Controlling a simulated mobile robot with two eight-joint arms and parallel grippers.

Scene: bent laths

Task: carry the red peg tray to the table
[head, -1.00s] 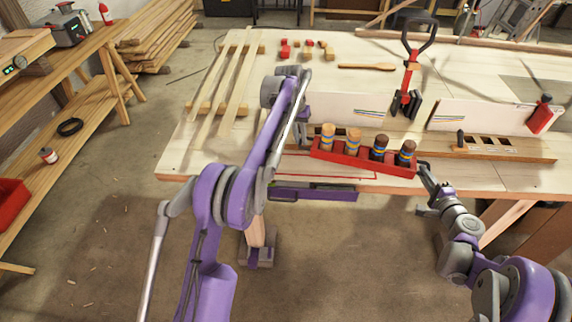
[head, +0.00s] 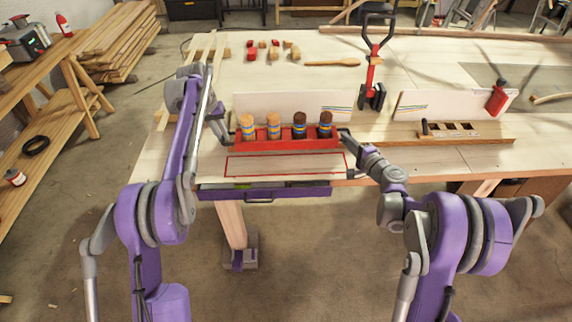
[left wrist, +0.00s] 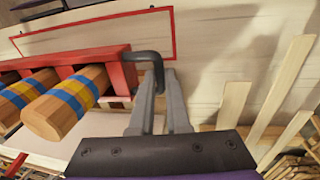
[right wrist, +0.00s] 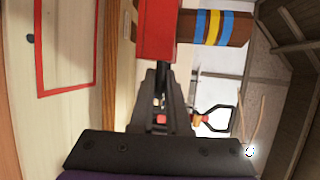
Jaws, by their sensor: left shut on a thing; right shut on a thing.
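The red peg tray (head: 290,145) is held level at the table's (head: 440,165) front part, just behind a red outlined rectangle (head: 285,176). I cannot tell if its underside touches the table. Several banded pegs stand upright in it: light ones at left, dark ones at right. My left gripper (head: 222,128) is shut on the tray's left handle, a dark bracket (left wrist: 150,56) between its fingers. My right gripper (head: 347,143) is shut at the tray's right end; the tray (right wrist: 157,30) hides most of that handle in the right wrist view.
White boards (head: 410,105) stand behind the tray. A wooden block with slots (head: 465,130) lies to the right, and a black-handled red tool (head: 373,75) stands behind. The outlined area is bare. A purple drawer (head: 265,193) is under the table's front edge.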

